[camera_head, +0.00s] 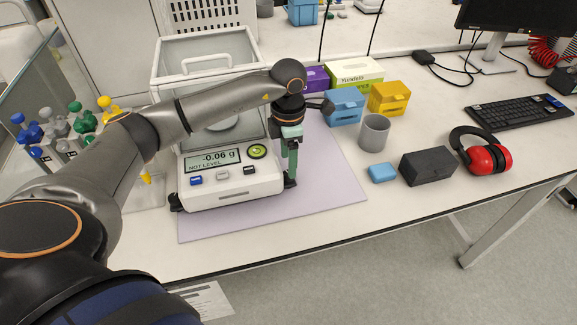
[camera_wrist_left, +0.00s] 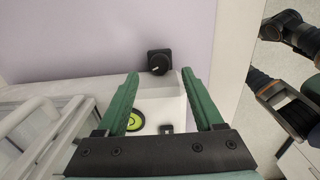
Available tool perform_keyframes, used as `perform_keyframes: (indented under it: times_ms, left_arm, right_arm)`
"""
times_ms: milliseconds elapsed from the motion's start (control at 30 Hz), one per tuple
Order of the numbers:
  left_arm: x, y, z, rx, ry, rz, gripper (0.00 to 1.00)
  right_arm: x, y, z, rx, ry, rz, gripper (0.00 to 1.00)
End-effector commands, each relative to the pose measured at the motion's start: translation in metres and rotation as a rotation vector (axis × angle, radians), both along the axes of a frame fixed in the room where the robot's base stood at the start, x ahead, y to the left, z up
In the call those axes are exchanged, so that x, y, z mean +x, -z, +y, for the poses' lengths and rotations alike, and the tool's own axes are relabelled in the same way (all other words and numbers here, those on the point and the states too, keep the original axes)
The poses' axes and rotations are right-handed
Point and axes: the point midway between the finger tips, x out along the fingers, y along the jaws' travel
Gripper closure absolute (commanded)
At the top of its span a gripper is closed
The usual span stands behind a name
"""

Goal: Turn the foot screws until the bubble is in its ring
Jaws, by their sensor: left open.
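The white balance (camera_head: 232,183) stands on a lilac mat; its display (camera_head: 213,160) reads -0.06 g and NOT LEVEL. Its green bubble level (camera_head: 257,151) is at the display's right; the bubble's place in the ring is too small to tell. One black foot screw (camera_head: 175,202) is at the front left corner, another (camera_head: 290,183) at the front right. My left gripper (camera_head: 291,168) points down at the front right corner. In the wrist view the open green fingers (camera_wrist_left: 160,74) are either side of the right foot screw (camera_wrist_left: 159,62), apart from it. The level (camera_wrist_left: 136,121) is partly behind a finger.
The lilac mat (camera_head: 335,185) is clear right of the balance. Blue box (camera_head: 345,106), yellow box (camera_head: 389,98), grey cup (camera_head: 374,133), black box (camera_head: 427,166) and red earmuffs (camera_head: 482,152) stand further right. Bottles with coloured tops (camera_head: 83,120) stand left, near my arm.

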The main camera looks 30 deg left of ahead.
Motion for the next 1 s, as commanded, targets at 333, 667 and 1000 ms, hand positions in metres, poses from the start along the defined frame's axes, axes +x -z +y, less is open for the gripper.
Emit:
perform_keyframes:
  times_ms: [333, 667, 1000]
  left_arm:
    - [0.000, 0.038, 0.000, 0.000, 0.000, 0.001, 0.31]
    - [0.000, 0.040, 0.000, 0.000, 0.001, 0.000, 0.36]
    - [0.000, 0.039, 0.000, 0.000, 0.000, 0.000, 0.74]
  right_arm:
    - [0.000, -0.005, 0.000, 0.000, 0.000, 0.000, 0.12]
    - [0.000, -0.005, 0.000, 0.001, -0.001, 0.000, 0.12]
    - [0.000, -0.005, 0.001, 0.001, -0.001, 0.000, 0.12]
